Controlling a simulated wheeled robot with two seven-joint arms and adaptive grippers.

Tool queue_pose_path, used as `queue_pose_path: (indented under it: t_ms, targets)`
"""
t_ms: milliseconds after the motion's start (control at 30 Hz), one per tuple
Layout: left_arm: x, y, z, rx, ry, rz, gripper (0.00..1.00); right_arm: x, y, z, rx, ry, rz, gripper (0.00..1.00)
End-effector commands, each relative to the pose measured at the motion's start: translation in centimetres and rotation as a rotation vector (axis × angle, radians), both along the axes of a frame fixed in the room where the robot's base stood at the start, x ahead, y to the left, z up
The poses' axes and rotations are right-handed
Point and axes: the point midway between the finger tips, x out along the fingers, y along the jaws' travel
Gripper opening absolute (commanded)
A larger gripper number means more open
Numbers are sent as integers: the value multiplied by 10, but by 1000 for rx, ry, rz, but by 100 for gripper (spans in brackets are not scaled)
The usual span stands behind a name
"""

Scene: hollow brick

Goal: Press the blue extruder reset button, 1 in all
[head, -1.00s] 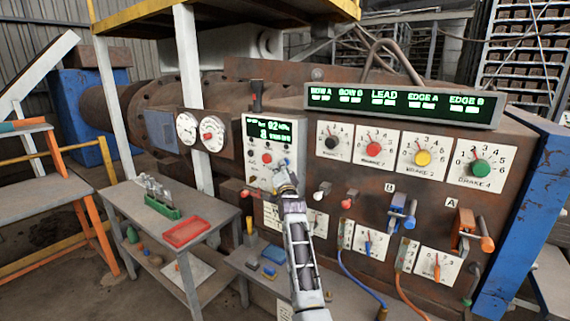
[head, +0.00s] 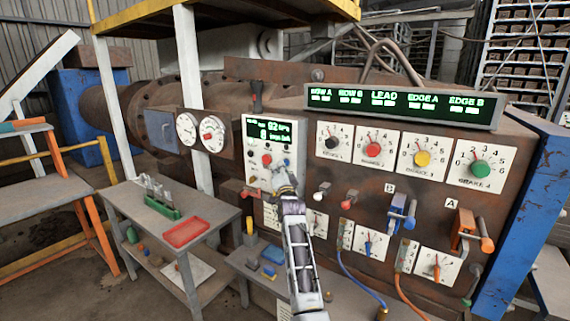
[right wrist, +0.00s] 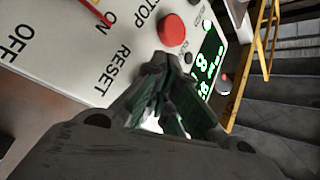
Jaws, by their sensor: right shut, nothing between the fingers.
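The control panel (head: 258,181) is a pale upright plate with a green readout. A small blue button (head: 287,162) shows on its right side in the head view, just above my right gripper (head: 285,181). My right gripper is shut and empty, its tips at the panel. In the right wrist view, the fingertips (right wrist: 168,68) lie between the RESET lettering (right wrist: 117,69) and the red stop button (right wrist: 172,30). They hide the spot above that lettering, and I cannot tell whether they touch anything. My left gripper is out of view.
Two round gauges (head: 211,134) are left of the panel. Brake dials (head: 373,148) and lever handles (head: 404,210) are to its right. A grey bench (head: 148,207) with a red tray (head: 186,232) stands at lower left. A low shelf with small blocks lies beneath the panel.

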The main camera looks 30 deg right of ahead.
Motion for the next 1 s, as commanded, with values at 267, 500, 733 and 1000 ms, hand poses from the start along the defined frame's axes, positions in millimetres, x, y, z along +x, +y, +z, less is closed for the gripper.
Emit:
queue_pose_path:
  t_ms: [267, 500, 733, 1000]
  targets:
    - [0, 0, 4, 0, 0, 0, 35, -4, 8, 0, -1, 0, 0, 0]
    - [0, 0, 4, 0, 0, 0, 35, -4, 9, 0, -1, 0, 0, 0]
    - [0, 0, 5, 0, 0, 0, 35, -5, 11, 0, 0, 0, 0, 0]
    - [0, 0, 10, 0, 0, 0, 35, -10, 25, 0, 1, 0, 1, 0]
